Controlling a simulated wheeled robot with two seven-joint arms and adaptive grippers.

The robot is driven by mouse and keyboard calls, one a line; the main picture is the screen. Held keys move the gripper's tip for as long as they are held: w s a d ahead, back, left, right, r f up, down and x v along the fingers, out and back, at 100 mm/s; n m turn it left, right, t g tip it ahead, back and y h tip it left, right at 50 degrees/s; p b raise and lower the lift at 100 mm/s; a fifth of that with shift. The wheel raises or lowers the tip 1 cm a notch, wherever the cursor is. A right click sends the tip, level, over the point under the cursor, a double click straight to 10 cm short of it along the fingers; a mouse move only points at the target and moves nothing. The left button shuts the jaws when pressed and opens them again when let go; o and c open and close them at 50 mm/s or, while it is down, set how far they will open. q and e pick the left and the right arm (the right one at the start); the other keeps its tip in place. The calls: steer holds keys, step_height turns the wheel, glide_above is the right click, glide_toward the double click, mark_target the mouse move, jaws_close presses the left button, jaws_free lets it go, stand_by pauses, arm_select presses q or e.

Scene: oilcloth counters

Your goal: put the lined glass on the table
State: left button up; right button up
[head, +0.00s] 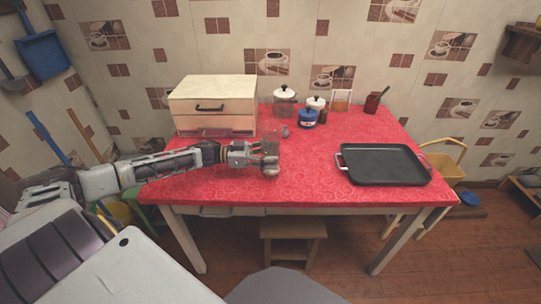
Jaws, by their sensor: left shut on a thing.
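My left gripper (267,162) reaches in from the left over the red table (310,180), near its front edge. It is shut on a small, see-through greyish glass (271,147), which seems to be the lined glass. The fingers hide part of it, and its lines are too small to make out. I cannot tell whether its base touches the cloth. My right gripper is out of view.
A black tray (385,166) lies at the right of the table. A cream drawer box (213,98) stands at the back left. Jars, a blue canister (307,118) and a dark red cup (372,104) stand along the back. The cloth between gripper and tray is clear.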

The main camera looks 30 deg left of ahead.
arm_select(q)
steer(key=o, duration=1.2)
steer(key=shift+c, duration=0.2)
steer(key=shift+s+a, duration=0.1)
steer(key=shift+s+a, duration=0.2)
steer(key=shift+a, duration=0.15)
steer(key=shift+p+v, duration=0.45)
steer(key=shift+v, duration=0.45)
steer(key=shift+s+a, duration=0.2)
steer(key=shift+a, duration=0.05)
steer(key=shift+p+v, duration=1)
steer(key=shift+v, duration=1.3)
steer(key=shift+p+v, duration=0.75)
steer(key=shift+v, duration=1.2)
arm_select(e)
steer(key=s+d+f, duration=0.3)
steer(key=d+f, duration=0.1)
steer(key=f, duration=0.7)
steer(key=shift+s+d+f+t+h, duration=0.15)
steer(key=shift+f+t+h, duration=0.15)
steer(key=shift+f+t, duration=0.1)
